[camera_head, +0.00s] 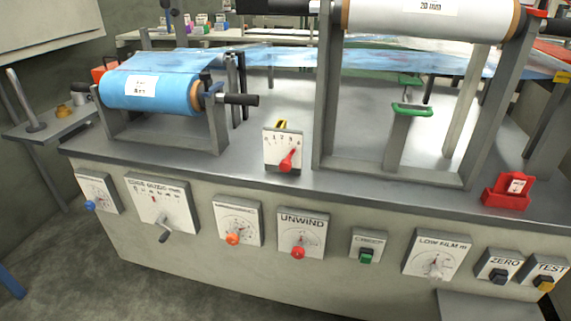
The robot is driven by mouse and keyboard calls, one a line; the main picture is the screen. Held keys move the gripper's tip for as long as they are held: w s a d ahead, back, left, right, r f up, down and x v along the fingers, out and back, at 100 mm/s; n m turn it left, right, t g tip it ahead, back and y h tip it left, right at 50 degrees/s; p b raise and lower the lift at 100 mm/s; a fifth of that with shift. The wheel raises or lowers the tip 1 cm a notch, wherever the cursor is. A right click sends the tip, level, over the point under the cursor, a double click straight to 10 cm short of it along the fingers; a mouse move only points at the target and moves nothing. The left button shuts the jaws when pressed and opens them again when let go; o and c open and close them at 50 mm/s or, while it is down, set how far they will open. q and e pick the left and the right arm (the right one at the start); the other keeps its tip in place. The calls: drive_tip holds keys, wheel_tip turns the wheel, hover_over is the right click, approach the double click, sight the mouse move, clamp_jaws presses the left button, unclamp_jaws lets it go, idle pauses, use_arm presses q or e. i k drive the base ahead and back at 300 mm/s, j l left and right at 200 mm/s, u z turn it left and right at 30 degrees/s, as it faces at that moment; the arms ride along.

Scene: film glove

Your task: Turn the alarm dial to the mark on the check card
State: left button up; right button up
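No panel legibly reads "alarm". Neither of my grippers is in view.
Other front panels include UNWIND (302,233) with a red knob, ZERO (498,267) and TEST (541,273). A lever box (283,150) stands on the top edge. A blue film roll (150,92) sits at the left, a white roll (430,18) above. The floor at front left is clear.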

sight(434, 277)
drive_tip(key=z, duration=1.25)
